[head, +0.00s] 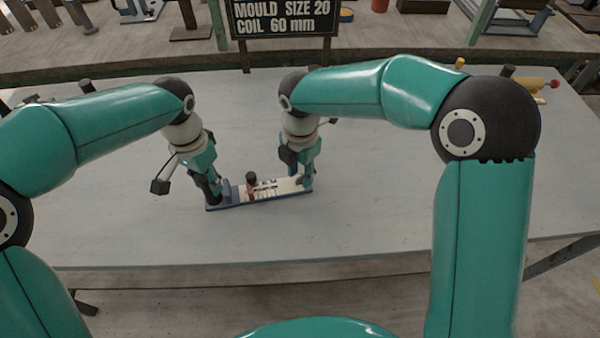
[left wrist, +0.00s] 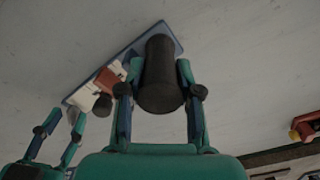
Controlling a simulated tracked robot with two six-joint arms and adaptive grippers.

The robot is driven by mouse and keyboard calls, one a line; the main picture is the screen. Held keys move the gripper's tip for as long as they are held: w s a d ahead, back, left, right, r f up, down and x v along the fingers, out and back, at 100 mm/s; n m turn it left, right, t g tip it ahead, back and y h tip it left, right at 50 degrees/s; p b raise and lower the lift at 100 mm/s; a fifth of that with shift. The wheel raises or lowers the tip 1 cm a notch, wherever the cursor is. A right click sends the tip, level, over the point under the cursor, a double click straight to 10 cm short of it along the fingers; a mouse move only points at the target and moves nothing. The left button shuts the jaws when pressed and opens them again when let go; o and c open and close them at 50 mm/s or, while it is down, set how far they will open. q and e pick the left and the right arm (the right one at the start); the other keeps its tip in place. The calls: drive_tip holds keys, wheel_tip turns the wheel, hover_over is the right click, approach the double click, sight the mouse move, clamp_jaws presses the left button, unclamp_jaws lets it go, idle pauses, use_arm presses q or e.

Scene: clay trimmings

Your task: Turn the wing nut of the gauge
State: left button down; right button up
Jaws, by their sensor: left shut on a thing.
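The gauge (head: 270,199) is a narrow blue-edged board with a pale marked face, lying on the grey table. A red slider (left wrist: 109,80) with a dark knob (head: 251,177) stands on it. A thick black cylindrical grip (left wrist: 161,80) rises from the gauge's left end. My left gripper (head: 212,192) is shut on this black grip, one finger on each side. My right gripper (head: 303,179) is over the gauge's right end, fingers apart in the left wrist view (left wrist: 62,122). A small greyish piece shows by its fingertips; I cannot tell whether it is the wing nut or whether they touch it.
The table (head: 380,220) is clear in front of the gauge and to its sides. A dark sign (head: 284,17) stands behind the table's far edge. A yellow item with a red knob (head: 553,84) lies at the far right, partly behind my right arm.

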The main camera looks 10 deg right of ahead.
drive_tip(key=shift+f, duration=0.45)
clamp_jaws()
